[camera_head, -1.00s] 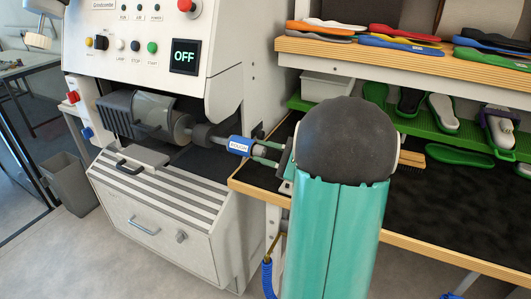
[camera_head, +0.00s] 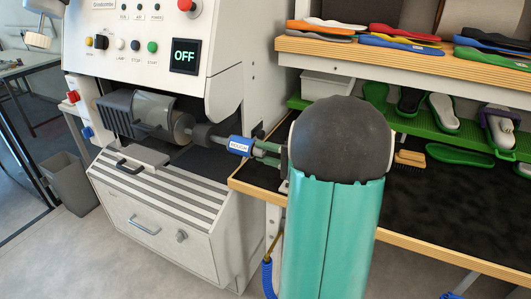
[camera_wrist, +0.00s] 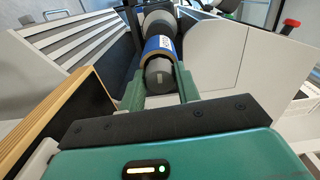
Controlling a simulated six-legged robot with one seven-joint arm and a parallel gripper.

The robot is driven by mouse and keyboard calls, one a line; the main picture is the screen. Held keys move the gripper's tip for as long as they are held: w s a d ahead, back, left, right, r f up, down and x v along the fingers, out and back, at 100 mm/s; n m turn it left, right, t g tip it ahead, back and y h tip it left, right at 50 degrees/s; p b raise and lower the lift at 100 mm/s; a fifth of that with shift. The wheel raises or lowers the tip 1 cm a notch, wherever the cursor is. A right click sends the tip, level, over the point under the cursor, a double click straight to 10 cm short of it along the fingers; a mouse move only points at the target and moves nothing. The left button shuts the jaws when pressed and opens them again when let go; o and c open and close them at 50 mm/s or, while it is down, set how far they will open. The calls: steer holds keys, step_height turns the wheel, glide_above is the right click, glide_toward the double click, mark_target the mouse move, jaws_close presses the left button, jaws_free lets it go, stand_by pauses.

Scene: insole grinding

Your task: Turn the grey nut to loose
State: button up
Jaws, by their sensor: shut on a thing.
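The grey nut (camera_wrist: 158,76) sits at the near end of the grinder's spindle, just in front of a blue sleeve (camera_wrist: 159,48) with a white label. In the wrist view my gripper (camera_wrist: 160,82) has one green finger on each side of the nut and is shut on it. In the head view the blue sleeve (camera_head: 240,145) with its label shows to the left of my gripper (camera_head: 262,151). There the fingers cover most of the nut, and my arm hides what lies behind it.
The grinding machine (camera_head: 150,205) stands at left; its display (camera_head: 184,57) reads OFF. A workbench edge (camera_head: 440,256) runs along the right, close to my arm. Insoles (camera_head: 405,41) lie on the upper shelf. A brush (camera_head: 410,158) lies on the bench.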

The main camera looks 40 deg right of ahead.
steer(key=shift+n, duration=0.6)
steer(key=o, duration=1)
steer(key=shift+c, duration=0.2)
steer(key=v, duration=1.4)
steer(key=shift+w, duration=0.1)
